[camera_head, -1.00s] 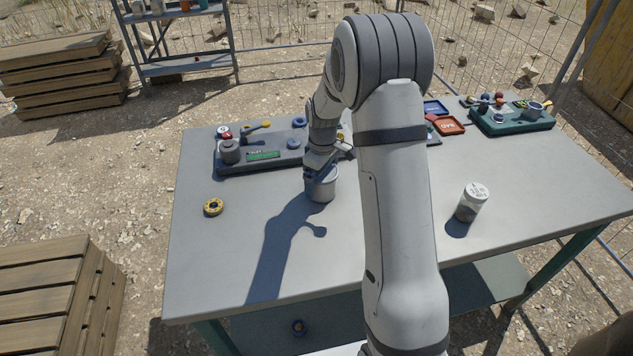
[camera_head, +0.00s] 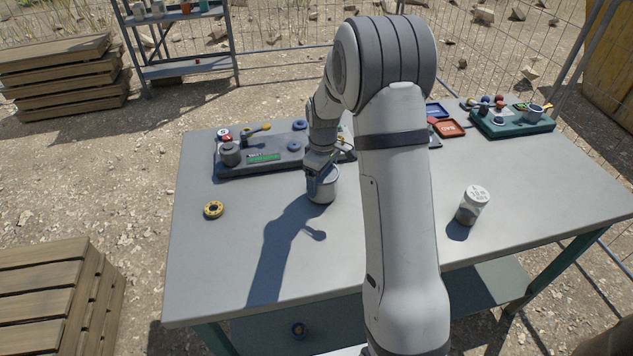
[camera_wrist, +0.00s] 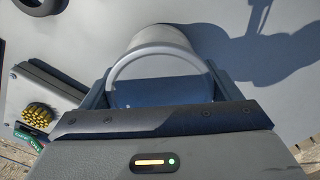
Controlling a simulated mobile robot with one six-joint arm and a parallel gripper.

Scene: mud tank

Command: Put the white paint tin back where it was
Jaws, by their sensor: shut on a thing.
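The white paint tin (camera_head: 322,190) is a small pale can standing upright on, or just above, the grey table near its middle. I cannot tell whether its base touches. My gripper (camera_head: 320,174) reaches down from above and is shut on the tin's upper part. The tin stands just in front of the dark tray (camera_head: 235,168).
A green tray (camera_head: 510,122) and a red tray (camera_head: 449,128) are at back right. The front left is clear.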

